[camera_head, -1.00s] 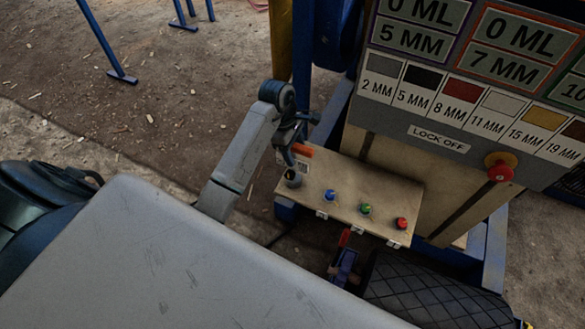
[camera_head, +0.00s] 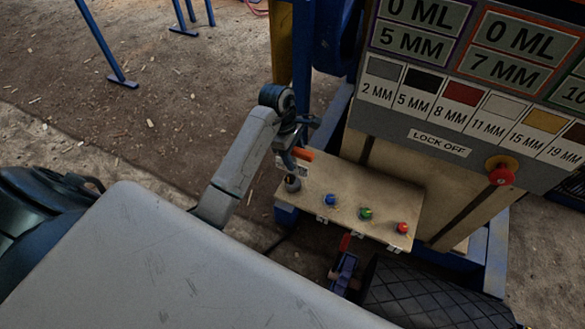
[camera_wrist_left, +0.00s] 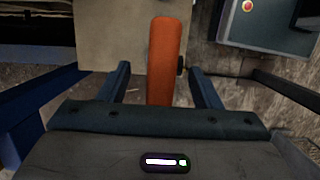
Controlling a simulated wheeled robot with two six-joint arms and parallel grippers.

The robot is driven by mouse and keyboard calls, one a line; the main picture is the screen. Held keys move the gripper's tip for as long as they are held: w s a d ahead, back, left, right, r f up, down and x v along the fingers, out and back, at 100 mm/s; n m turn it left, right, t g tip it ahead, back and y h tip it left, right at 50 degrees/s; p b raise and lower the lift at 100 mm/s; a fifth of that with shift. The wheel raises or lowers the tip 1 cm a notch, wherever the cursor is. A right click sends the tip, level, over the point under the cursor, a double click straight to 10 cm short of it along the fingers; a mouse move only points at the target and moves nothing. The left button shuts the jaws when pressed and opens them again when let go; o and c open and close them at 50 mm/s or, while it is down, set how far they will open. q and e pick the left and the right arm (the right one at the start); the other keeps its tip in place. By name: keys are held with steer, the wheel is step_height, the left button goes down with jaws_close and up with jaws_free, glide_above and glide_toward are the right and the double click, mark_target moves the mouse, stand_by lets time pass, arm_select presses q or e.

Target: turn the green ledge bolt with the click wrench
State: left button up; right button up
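The wrench's orange handle (camera_head: 304,154) shows beside the fingers of my left gripper (camera_head: 289,160), above the back left end of the ledge. In the left wrist view the orange handle (camera_wrist_left: 164,62) lies between the two spread fingers of my left gripper (camera_wrist_left: 160,88), with a gap on each side. The wrench's lower end is hidden. The green bolt (camera_head: 365,214) sits on the ledge (camera_head: 345,188), between a blue bolt (camera_head: 329,200) and a red bolt (camera_head: 402,228). My right gripper is not in view.
A grey round holder (camera_head: 292,184) stands on the ledge just below my left gripper. A sign panel (camera_head: 440,150) with a red knob (camera_head: 500,176) rises behind the ledge. A blue post (camera_head: 302,60) stands behind my left arm. A black tyre-like shape (camera_head: 425,295) lies in front.

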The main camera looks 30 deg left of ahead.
mark_target(296, 149)
arm_select(q)
jaws_close()
steer(key=shift+r, duration=0.1)
steer(key=shift+r, duration=0.15)
steer(key=shift+w+r+p, duration=0.1)
steer(key=shift+r+p, duration=0.45)
steer(key=shift+r, duration=0.45)
steer(key=shift+r+p, duration=0.5)
steer(key=shift+r, duration=0.4)
stand_by(0.4)
